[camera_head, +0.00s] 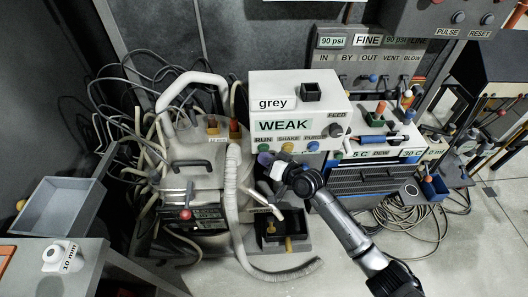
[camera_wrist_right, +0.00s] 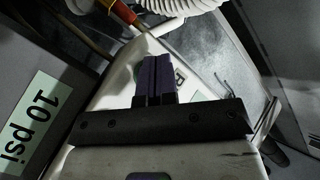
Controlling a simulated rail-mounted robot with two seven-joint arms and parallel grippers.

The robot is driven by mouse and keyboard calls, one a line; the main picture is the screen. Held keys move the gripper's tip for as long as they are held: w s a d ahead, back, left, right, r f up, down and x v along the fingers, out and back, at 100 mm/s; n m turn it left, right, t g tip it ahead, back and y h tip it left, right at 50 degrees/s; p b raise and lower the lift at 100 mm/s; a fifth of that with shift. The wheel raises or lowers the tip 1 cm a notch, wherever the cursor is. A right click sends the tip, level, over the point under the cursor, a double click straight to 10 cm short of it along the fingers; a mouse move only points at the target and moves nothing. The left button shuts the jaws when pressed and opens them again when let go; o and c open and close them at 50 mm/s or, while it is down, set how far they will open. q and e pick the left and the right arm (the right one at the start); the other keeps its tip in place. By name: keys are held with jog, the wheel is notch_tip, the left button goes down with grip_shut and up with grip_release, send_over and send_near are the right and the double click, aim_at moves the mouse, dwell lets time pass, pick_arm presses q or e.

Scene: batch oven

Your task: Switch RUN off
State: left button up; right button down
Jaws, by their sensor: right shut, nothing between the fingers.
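The white box (camera_head: 343,97) labelled "grey" and "WEAK" stands in the middle of the head view. Along its lower front edge are the labels RUN, SHAKE and a third, partly readable one, with a green RUN control (camera_head: 263,147), a yellow one (camera_head: 287,147) and a blue one (camera_head: 313,146). My right gripper (camera_head: 266,160) is just below the green control, its purple fingers shut and empty. Whether it touches the control I cannot tell. In the right wrist view the shut fingers (camera_wrist_right: 157,64) point at a pale panel and hide part of it. My left gripper is not in view.
A grey hose (camera_head: 232,190) hangs just left of my right gripper. A black bin (camera_head: 284,235) sits below it. A blue-fronted unit (camera_head: 375,178) stands to the right. Cables crowd the left side; the floor at lower right is open.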

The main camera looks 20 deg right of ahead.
jog(key=shift+w+d, duration=0.15)
jog(key=shift+w, duration=0.1)
dwell(0.4)
jog(key=shift+s+r, duration=0.1)
jog(key=shift+s, duration=0.1)
jog(key=shift+p, duration=0.35)
jog(key=s+a+p, duration=0.2)
jog(key=s+p, duration=0.3)
jog(key=shift+s, duration=0.4)
